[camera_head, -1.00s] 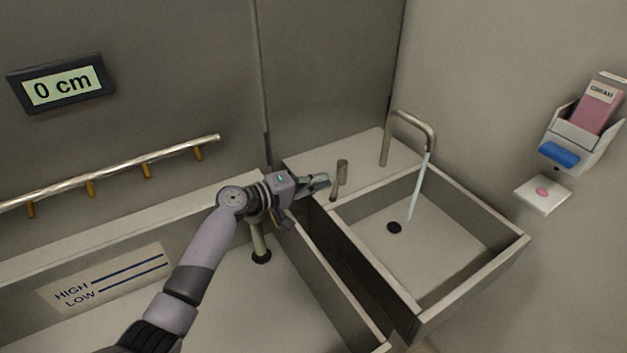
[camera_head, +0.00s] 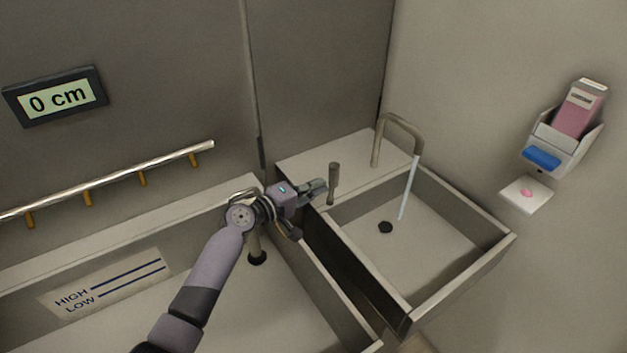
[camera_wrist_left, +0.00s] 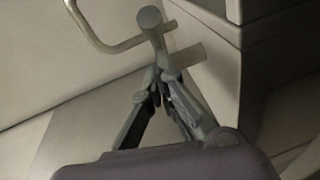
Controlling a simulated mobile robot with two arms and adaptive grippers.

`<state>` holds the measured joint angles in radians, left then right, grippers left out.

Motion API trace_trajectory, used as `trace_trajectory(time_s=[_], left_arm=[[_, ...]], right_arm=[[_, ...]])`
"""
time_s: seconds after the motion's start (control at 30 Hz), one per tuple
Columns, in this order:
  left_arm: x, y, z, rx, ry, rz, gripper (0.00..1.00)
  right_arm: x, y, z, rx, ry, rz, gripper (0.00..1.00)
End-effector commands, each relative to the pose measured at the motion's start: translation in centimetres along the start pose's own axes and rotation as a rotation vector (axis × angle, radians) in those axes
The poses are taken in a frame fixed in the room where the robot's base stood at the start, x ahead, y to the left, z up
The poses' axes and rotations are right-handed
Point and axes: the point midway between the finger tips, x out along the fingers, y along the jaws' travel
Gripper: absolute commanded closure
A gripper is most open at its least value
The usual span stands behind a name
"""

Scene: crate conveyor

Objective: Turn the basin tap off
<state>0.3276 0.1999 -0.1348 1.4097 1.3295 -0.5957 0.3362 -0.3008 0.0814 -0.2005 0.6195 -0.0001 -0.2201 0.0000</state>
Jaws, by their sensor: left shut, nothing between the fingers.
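The basin tap has a bent metal spout (camera_head: 402,122) at the back of the basin (camera_head: 455,288). A thin stream of water (camera_head: 408,190) runs from it into the basin near the dark drain. The tap's lever (camera_head: 333,182) is a short post on the ledge left of the spout. My left gripper (camera_head: 321,187) is shut and empty, its tip close beside the lever's left side. In the left wrist view, the shut fingertips (camera_wrist_left: 158,78) sit right at the round-ended lever (camera_wrist_left: 151,20); I cannot tell whether they touch. My right gripper is not in view.
A tub with a HIGH/LOW label (camera_head: 108,283) lies left of the basin. A rail (camera_head: 110,180) and a "0 cm" display (camera_head: 55,96) are on the wall behind. A pink cream dispenser (camera_head: 577,110) and a small soap shelf (camera_head: 526,194) hang at right.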

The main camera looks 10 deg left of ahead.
Motion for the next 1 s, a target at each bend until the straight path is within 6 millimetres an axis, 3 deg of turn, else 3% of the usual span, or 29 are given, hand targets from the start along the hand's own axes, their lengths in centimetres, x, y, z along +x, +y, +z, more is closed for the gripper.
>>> trace_trajectory(time_s=[0.2,0.4,1.0], left_arm=[[0.4,1.1,1.5,-0.024,0.124,-0.018,1.0],[1.3,1.1,2.7,-0.047,0.276,-0.038,1.0],[3.8,1.2,5.0,-0.039,0.266,-0.038,1.0]], right_arm=[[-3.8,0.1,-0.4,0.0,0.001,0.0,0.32],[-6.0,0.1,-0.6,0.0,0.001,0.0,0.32],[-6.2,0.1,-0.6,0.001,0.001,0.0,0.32]])
